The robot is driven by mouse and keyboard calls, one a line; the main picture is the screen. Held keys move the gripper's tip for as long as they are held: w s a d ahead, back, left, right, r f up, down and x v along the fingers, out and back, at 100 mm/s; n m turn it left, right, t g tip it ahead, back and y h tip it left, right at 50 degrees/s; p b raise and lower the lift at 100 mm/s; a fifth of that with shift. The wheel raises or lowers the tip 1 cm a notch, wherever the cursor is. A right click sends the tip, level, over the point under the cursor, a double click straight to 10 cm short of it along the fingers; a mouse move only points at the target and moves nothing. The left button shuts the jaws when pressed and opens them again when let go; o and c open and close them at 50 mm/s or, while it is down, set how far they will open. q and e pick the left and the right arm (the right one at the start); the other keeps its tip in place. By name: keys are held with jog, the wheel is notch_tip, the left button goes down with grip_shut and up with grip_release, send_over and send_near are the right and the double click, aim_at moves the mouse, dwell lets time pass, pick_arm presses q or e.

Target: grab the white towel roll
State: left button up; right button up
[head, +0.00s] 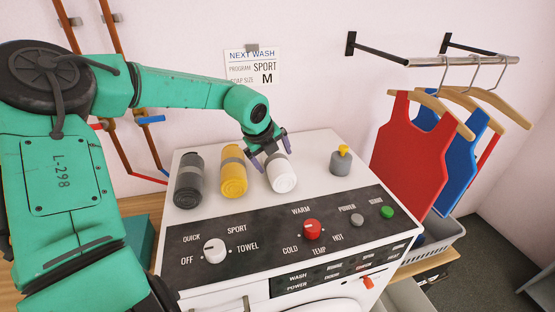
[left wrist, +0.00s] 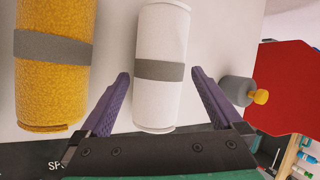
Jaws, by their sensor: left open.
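The white towel roll (head: 282,176) lies on top of the washing machine, with a grey band around its middle. My left gripper (head: 268,149) is open just above its far part, one purple finger on either side. In the left wrist view the white roll (left wrist: 160,100) lies between the two open fingers of my left gripper (left wrist: 158,80), with a gap showing on each side. I cannot tell whether either finger touches it. My right gripper is in neither view.
A yellow roll (head: 233,181) and a dark grey roll (head: 189,184) lie left of the white one. A grey knob-like item with a yellow top (head: 340,162) stands to the right. The control panel (head: 262,238) is in front. Vests (head: 408,150) hang at the right.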

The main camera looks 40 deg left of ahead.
pick_arm(q)
jog(key=shift+p+x, duration=0.35)
jog(key=shift+x, duration=0.6)
jog(key=shift+w+f, duration=0.15)
jog(key=shift+f, duration=0.2)
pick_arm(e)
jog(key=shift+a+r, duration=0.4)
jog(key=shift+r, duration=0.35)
pick_arm(q)
jog(key=shift+r, duration=0.1)
jog(key=c, duration=1.3)
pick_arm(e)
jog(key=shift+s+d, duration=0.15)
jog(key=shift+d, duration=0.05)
pick_arm(q)
jog(key=shift+r, duration=0.1)
